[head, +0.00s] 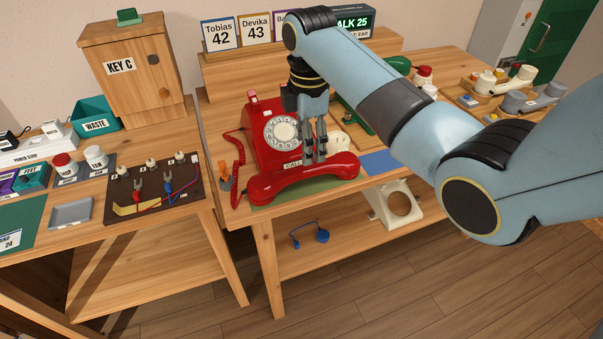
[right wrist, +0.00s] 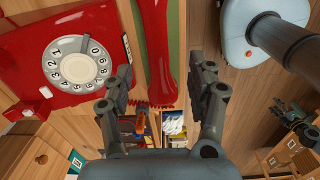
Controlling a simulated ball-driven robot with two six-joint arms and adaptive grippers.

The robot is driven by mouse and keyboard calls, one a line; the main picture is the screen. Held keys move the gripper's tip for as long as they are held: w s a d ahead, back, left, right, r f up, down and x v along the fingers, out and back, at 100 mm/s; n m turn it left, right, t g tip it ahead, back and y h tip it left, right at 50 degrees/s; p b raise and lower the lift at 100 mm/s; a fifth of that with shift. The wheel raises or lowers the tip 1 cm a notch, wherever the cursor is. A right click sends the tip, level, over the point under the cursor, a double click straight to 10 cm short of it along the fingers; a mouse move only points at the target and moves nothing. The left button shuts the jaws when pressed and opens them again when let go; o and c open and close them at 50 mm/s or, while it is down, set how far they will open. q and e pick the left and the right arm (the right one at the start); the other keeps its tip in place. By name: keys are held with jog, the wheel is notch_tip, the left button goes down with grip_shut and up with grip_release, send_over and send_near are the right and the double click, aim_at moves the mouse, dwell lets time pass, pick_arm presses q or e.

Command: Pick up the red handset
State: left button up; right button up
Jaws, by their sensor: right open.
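The red handset (head: 300,178) lies across a green mat in front of the red dial phone (head: 280,132), its coiled cord at the left end. My right gripper (head: 315,157) is open, pointing down above the handset's middle and close to the phone's front. In the right wrist view the handset (right wrist: 158,50) runs up and down, with one finger of the right gripper (right wrist: 165,85) on each side of its line; I see no contact. What looks like my left gripper (right wrist: 292,117) is at the right edge there, small and away from the phone; its jaws are unclear.
A blue pad (head: 382,162) lies right of the handset. The wiring board (head: 152,188) stands on the left table, across a narrow gap. Name cards (head: 220,33) stand behind the phone. A white stand (head: 396,205) sits on the lower shelf. My right arm hides part of the table.

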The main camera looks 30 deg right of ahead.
aim_at(306, 168)
jog(key=shift+w+r+n, duration=0.3)
jog(key=shift+w, duration=0.05)
notch_tip(306, 168, down, 5)
jog(key=shift+r, duration=0.1)
notch_tip(306, 168, down, 6)
jog(key=shift+s+r+b, duration=0.1)
jog(key=shift+b, duration=0.35)
jog(key=shift+c, duration=0.2)
grip_shut()
